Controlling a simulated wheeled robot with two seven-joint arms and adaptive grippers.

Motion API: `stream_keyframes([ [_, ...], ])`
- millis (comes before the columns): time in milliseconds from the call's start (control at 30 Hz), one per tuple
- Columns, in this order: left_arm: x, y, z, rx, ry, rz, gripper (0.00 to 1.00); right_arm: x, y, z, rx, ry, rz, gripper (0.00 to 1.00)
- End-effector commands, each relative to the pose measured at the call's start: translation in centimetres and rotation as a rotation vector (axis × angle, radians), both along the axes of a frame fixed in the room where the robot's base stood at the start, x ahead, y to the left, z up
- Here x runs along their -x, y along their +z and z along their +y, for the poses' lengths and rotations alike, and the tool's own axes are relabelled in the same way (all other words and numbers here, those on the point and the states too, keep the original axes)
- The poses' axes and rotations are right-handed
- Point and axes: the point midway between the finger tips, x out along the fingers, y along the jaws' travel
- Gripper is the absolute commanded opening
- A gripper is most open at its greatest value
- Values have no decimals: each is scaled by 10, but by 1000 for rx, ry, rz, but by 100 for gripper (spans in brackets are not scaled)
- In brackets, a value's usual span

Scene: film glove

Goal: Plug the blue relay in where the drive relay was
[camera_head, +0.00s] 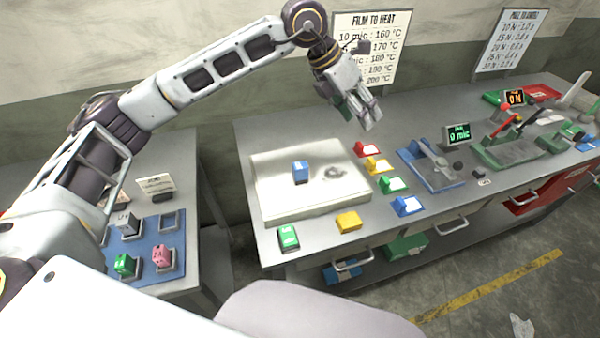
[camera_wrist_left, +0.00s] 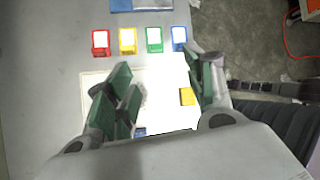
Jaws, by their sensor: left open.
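A blue block (camera_head: 300,172), which looks like the blue relay, stands on the white slab (camera_head: 275,207) on the bench. In the left wrist view only a sliver of a blue block (camera_wrist_left: 140,131) shows at the lower edge. A blue socket board (camera_head: 147,238) lies on the left table, with a grey block (camera_head: 125,222), a green block (camera_head: 126,264) and a pink block (camera_head: 162,255) in its sockets. Its far right socket (camera_head: 168,221) looks empty. My left gripper (camera_head: 371,117) is open and empty, above and right of the slab. My right gripper is not in view.
A green block (camera_head: 288,238) and a yellow block (camera_head: 348,221) are near the bench's front edge. Red (camera_head: 367,148), yellow, green and blue card holders line the slab's right side. A blue gauge (camera_head: 432,165) is farther right. A gap separates table and bench.

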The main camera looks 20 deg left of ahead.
Motion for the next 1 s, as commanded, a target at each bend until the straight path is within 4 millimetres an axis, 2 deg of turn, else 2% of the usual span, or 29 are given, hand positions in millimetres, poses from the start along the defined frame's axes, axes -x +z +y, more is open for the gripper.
stream_keyframes([
  [300, 13, -29, 57, -298, -55, 39, 54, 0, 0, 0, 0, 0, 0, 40],
  [600, 35, -39, 107, -533, -144, 123, 54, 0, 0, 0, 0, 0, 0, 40],
  [767, 43, -39, 120, -596, -199, 146, 54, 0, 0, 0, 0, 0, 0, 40],
  [1000, 42, -39, 119, -594, -227, 134, 54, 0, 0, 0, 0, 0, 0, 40],
])
